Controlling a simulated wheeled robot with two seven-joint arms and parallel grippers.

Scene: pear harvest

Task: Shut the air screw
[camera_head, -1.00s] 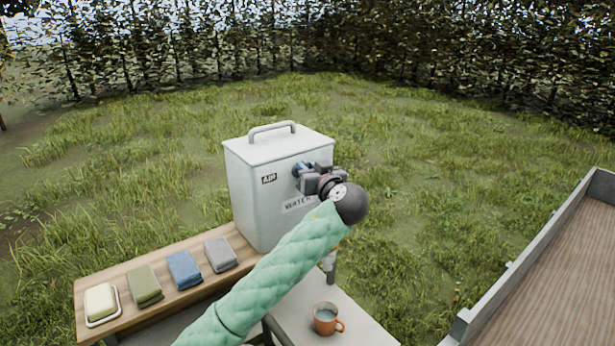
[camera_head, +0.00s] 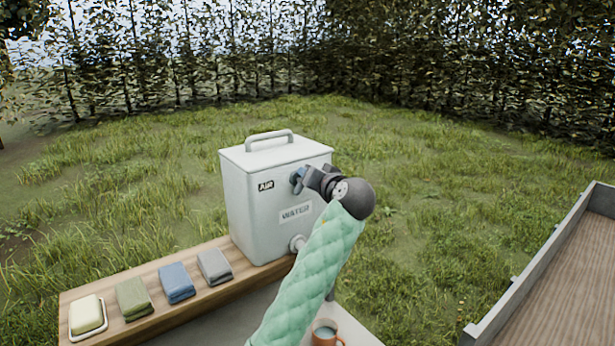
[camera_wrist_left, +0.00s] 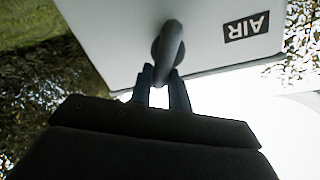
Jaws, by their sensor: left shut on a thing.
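A pale grey water box (camera_head: 257,215) with a top handle stands on a wooden bench. Its front carries an AIR label (camera_head: 265,186) and a WATER label (camera_head: 296,213). The air screw (camera_wrist_left: 168,45) shows in the left wrist view as a grey knob on the box's face, beside the AIR label. My left gripper (camera_head: 299,180) is at the box's upper front, its fingers shut on the air screw; they also show in the left wrist view (camera_wrist_left: 162,88). In the head view the gripper hides most of the screw. My right gripper is not in view.
The bench (camera_head: 140,291) holds folded grey, blue and green cloths and soap in a dish (camera_head: 88,315). A tap (camera_head: 297,243) sits low on the box. An orange mug (camera_head: 326,333) is below my arm. A wooden trailer bed (camera_head: 560,290) is at right.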

